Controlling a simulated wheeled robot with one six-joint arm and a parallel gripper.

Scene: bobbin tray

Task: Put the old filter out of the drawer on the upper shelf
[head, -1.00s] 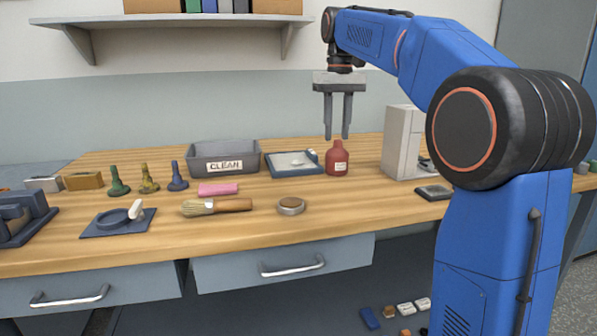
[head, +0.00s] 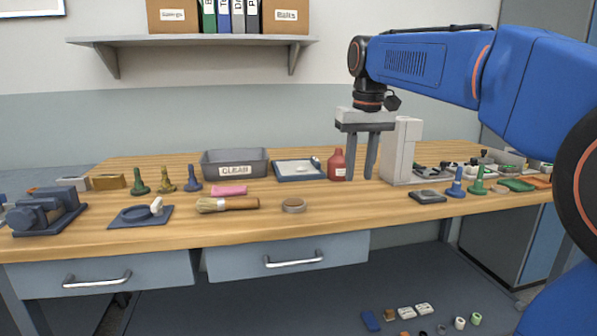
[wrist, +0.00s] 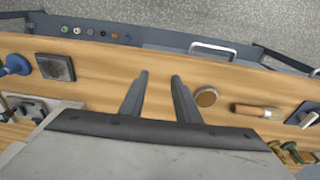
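No old filter can be made out, in or out of a drawer. Two grey drawers with bar handles hang under the wooden bench: the left drawer (head: 150,269) and the right drawer (head: 225,261). Both look shut, their insides hidden. The right-hand handle also shows in the wrist view (wrist: 213,49). The upper shelf (head: 200,41) is on the back wall, high above the bench. My gripper (head: 363,176) points down over the bench, right of the red bottle (head: 337,166). In the wrist view my gripper (wrist: 160,76) has its fingers apart with nothing between them.
Cardboard boxes (head: 285,17) and binders (head: 223,16) stand on the shelf. A CLEAN bin (head: 234,165), brush (head: 240,203), round tin (head: 294,205) and white stand (head: 400,152) are on the bench. Small parts lie below on a lower surface. The bench front is mostly clear.

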